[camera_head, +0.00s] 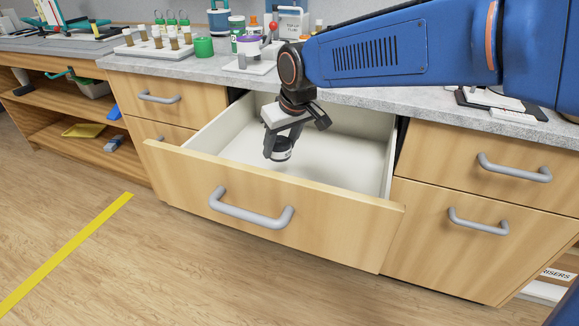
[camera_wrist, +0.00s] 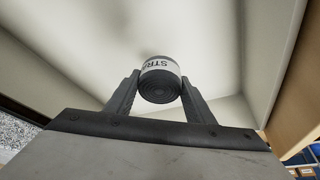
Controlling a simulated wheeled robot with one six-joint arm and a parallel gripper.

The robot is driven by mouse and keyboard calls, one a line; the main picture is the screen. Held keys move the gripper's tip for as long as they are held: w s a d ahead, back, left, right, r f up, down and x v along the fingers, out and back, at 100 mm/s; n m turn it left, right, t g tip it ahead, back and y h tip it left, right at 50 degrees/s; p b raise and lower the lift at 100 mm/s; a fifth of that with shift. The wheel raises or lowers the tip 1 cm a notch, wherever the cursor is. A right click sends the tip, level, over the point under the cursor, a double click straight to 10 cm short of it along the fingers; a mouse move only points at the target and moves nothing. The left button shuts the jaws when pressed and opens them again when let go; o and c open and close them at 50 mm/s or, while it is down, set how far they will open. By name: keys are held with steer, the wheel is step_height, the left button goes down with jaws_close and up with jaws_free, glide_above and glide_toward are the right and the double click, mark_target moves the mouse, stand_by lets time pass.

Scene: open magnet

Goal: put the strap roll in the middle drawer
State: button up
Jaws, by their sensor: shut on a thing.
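The strap roll (camera_head: 281,150) is a small dark coil with a white label band. In the wrist view the roll (camera_wrist: 160,80) sits between the two fingers, with its spiral end facing the camera and part of the label lettering showing. My gripper (camera_head: 278,148) is shut on it, and it also shows in the wrist view (camera_wrist: 160,92). The gripper points down into the open middle drawer (camera_head: 270,185), which is pulled out with a white, empty-looking interior. The roll hangs inside the drawer opening; whether it touches the drawer floor I cannot tell.
The grey countertop (camera_head: 350,97) above holds bottles, a green jar (camera_head: 203,47) and a rack of vials (camera_head: 155,42). Closed drawers with grey handles flank the open one. Open shelves (camera_head: 85,125) stand at the left. A yellow line (camera_head: 70,250) crosses the floor.

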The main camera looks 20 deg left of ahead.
mark_target(286, 155)
steer(key=shift+f, duration=4.15)
steer(key=shift+f, duration=0.1)
steer(key=o, duration=1.1)
steer(key=shift+c, duration=0.2)
steer(key=v, duration=1.2)
